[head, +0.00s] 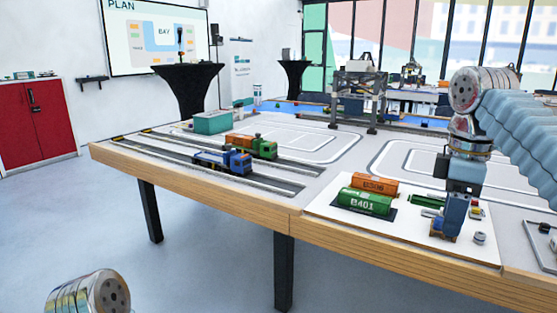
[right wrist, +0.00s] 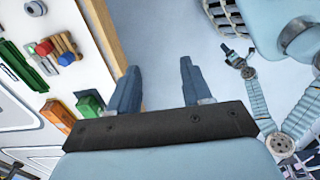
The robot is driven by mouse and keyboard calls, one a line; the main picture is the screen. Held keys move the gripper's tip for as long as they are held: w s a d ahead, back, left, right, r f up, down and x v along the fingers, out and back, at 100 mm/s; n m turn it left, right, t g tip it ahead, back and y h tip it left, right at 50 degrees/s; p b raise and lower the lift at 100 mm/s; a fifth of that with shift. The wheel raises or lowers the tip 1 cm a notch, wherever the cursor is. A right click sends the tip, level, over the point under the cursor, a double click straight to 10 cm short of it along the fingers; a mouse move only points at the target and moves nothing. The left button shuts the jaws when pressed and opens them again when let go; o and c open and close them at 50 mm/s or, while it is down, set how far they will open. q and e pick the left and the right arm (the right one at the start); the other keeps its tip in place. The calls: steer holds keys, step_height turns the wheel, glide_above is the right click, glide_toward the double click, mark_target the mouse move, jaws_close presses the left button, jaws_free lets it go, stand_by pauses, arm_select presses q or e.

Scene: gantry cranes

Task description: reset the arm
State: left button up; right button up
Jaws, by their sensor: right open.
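My right gripper (head: 446,228) points down over the right part of the white board (head: 330,206) on the table, and its arm comes in from the right. In the right wrist view its two blue fingers (right wrist: 157,68) stand apart with nothing between them, over the floor beside the table edge. What seems to be my left arm shows at the right of that view, with its small gripper (right wrist: 236,58) over the floor. Its fingers are too small to judge.
A green container (head: 364,201) and an orange container (head: 375,183) lie on the board, left of my right gripper. Small coloured parts (head: 474,210) lie close to it. Two toy trucks (head: 222,161) stand on the left lanes. A gantry crane (head: 357,98) stands behind.

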steer(key=w+a+f+m+y, duration=0.1)
steer(key=w+a+f, duration=0.35)
steer(key=f, duration=0.55)
steer(key=w+a+f, duration=0.3)
steer(key=w+f, duration=0.3)
steer(key=f, duration=0.4)
steer(key=s+a+f+m+y, duration=0.15)
steer(key=a+f, duration=0.25)
steer(key=f, duration=0.6)
steer(key=s+a+f+m+y, duration=0.1)
steer(key=a+f+m, duration=0.15)
steer(key=f, duration=0.75)
steer(key=s+a+f+m+y, duration=0.1)
steer(key=s+a+f, duration=0.15)
steer(key=f, duration=0.25)
steer(key=s+a+f+m, duration=0.1)
steer(key=s+a+f, duration=0.1)
steer(key=s+f, duration=0.3)
steer(key=s+f+m, duration=0.6)
steer(key=s+f, duration=0.4)
steer(key=s, duration=0.4)
steer(key=shift+s+a+t, duration=0.2)
steer(key=shift+a+t, duration=0.1)
steer(key=shift+a, duration=0.05)
